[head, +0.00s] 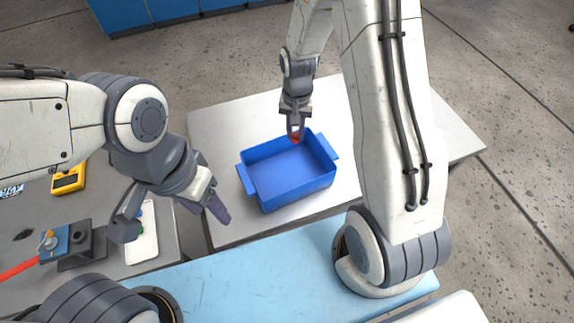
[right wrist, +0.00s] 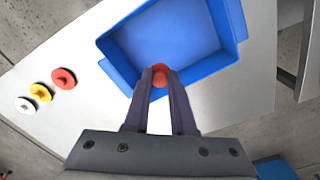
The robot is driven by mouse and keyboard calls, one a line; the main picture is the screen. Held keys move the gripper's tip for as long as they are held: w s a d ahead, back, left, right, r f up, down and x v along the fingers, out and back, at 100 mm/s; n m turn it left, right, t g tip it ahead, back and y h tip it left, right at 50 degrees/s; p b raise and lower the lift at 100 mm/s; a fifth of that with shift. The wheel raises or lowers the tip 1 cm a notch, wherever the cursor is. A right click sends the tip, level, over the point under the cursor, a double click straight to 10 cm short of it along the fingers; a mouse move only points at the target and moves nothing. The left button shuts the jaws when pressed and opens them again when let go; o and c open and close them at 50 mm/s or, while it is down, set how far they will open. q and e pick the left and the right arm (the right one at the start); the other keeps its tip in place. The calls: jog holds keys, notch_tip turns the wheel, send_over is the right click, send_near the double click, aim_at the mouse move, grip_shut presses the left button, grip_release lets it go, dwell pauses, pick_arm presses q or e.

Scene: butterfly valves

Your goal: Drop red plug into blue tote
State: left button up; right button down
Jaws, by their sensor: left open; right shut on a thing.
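The blue tote (head: 285,170) stands on a white table in the head view, and its inside looks empty. My right gripper (head: 295,134) is at the tote's far edge in the head view. It is shut on the red plug (right wrist: 160,75), which sits between the fingertips in the right wrist view. In that view the plug overlaps the near wall of the tote (right wrist: 112,70); its height above the tote is hard to tell.
The right wrist view shows a red disc (right wrist: 64,78), a yellow disc (right wrist: 41,92) and a white disc (right wrist: 25,105) on the table beside the tote. A valve with a red handle (head: 20,268) and a yellow meter (head: 69,180) are at left in the head view.

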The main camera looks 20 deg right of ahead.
jog(key=f+b, duration=0.4)
jog(key=f, duration=0.1)
jog(key=shift+a+f, duration=0.2)
jog(key=shift+f, duration=0.15)
jog(key=shift+r, duration=0.1)
jog(key=c, duration=0.7)
grip_release()
jog(key=shift+r, duration=0.1)
jog(key=shift+r, duration=0.35)
notch_tip(320, 180, up, 10)
jog(key=b, duration=0.2)
jog(key=shift+f+b, duration=0.2)
jog(key=shift+b, duration=0.1)
